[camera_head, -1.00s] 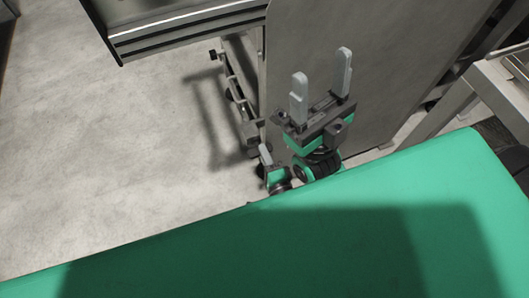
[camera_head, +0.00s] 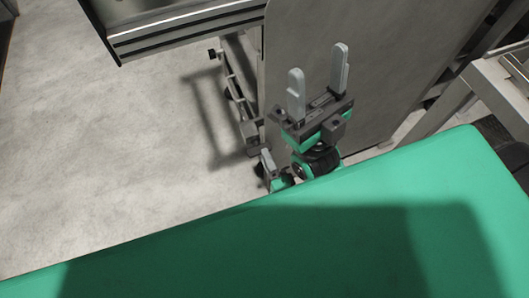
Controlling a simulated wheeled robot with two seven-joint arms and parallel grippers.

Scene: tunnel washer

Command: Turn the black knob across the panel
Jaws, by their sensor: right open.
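My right gripper (camera_head: 317,69) is open and empty, with two grey fingers apart and pointing up the picture. It is in front of a large grey metal panel (camera_head: 375,60). My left gripper (camera_head: 266,160) shows only in part, lower and to the left, just past the edge of my green body; its finger gap is not clear. A small black knob-like piece (camera_head: 212,53) sticks out from the metal frame left of the panel. I cannot tell whether it is the task's knob; no other knob shows clearly.
A steel ledge (camera_head: 185,25) with dark grooves juts out at the top left. A metal frame with legs (camera_head: 240,95) stands below it. A light metal frame (camera_head: 455,95) stands at the right. The grey floor (camera_head: 100,150) at the left is clear.

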